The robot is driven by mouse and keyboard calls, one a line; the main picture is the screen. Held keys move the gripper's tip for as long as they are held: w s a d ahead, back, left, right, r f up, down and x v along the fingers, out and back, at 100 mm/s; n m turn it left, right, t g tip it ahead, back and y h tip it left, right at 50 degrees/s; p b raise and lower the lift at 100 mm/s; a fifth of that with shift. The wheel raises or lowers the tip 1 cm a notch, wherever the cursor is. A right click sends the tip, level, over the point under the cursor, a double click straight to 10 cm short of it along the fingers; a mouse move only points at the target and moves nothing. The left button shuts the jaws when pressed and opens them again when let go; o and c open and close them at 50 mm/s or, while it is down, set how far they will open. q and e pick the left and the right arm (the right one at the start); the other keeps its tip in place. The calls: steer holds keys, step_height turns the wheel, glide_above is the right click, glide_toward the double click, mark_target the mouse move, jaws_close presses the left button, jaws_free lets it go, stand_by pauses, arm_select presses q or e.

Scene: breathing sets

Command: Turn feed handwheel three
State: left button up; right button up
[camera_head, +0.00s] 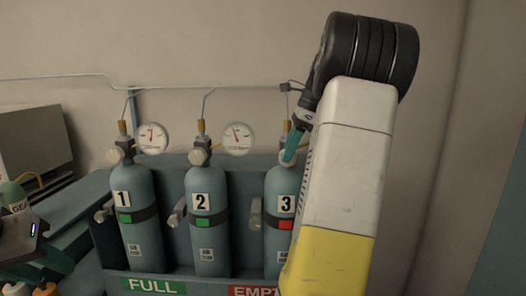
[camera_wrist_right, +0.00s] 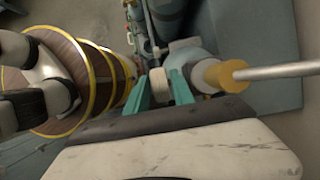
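Cylinder three (camera_head: 284,187), blue-grey with a red tag, stands at the right of the rack, partly hidden by my right arm. Its cream handwheel (camera_head: 288,159) sits at the top, partly covered by a teal finger of my right gripper (camera_head: 294,143).
Cylinder one (camera_head: 131,190) and cylinder two (camera_head: 208,190) carry green tags and stand left of cylinder three. Gauges (camera_head: 152,138) and thin pipes rise above them. The rack front has a FULL label (camera_head: 153,286) and a partly hidden red label. A grey box (camera_head: 33,143) stands at left.

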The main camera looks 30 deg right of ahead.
steer(key=shift+f, duration=0.1)
jaws_close()
steer(key=shift+a+h, duration=0.15)
steer(key=shift+h, duration=0.15)
steer(key=shift+w+a+g+h, duration=0.1)
steer(key=shift+a+g+h, duration=0.05)
steer(key=shift+g+h, duration=0.3)
steer(key=shift+w+a+g+h, duration=0.1)
steer(key=shift+g+h, duration=0.15)
steer(key=shift+h, duration=0.3)
steer(key=shift+w+a+f+g+h, duration=0.1)
steer(key=shift+a+g+h, duration=0.1)
steer(key=shift+g+h, duration=1.1)
steer(key=shift+t+h, duration=0.3)
steer(key=shift+h, duration=0.2)
jaws_free()
